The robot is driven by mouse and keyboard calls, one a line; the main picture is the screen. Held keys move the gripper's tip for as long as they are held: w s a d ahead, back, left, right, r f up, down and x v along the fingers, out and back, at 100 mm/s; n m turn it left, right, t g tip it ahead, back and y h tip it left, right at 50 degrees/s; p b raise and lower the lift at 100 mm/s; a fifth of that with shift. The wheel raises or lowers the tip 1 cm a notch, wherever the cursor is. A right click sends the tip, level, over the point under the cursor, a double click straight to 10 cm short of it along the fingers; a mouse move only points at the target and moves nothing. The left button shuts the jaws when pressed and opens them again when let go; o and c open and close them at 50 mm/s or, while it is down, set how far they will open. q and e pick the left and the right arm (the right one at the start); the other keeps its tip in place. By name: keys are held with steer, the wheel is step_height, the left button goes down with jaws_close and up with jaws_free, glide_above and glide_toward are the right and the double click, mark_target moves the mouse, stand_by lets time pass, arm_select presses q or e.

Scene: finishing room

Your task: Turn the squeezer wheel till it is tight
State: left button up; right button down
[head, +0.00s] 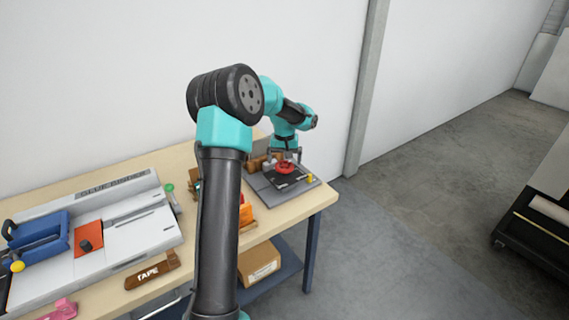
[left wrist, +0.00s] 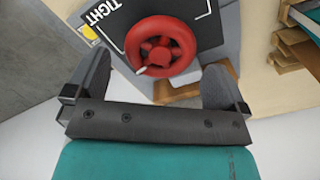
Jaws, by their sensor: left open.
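The squeezer wheel (head: 285,168) is a red hand wheel on a dark plate near the table's right end. In the left wrist view the wheel (left wrist: 160,46) shows large, with a small pale handle or mark at its lower left. The black plate (left wrist: 136,14) beside it bears the word TIGHT and a white line. My left gripper (head: 286,155) is above the wheel. In the left wrist view my left gripper (left wrist: 156,80) is open, with its fingers apart on either side below the wheel and nothing between them. My right gripper is not in view.
A grey-white machine (head: 120,222) with a blue part (head: 40,238) fills the table's left. A brown TAPE block (head: 152,271) lies in front. Wooden blocks (left wrist: 286,50) stand close to the wheel. A cardboard box (head: 260,262) sits on the lower shelf.

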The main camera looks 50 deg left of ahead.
mark_target(284, 164)
arm_select(q)
steer(key=shift+f, duration=1)
steer(key=c, duration=0.8)
steer(key=shift+c, duration=0.2)
steer(key=o, duration=0.8)
steer(key=shift+o, duration=0.2)
step_height(284, 164, up, 18)
steer(key=shift+f, duration=0.25)
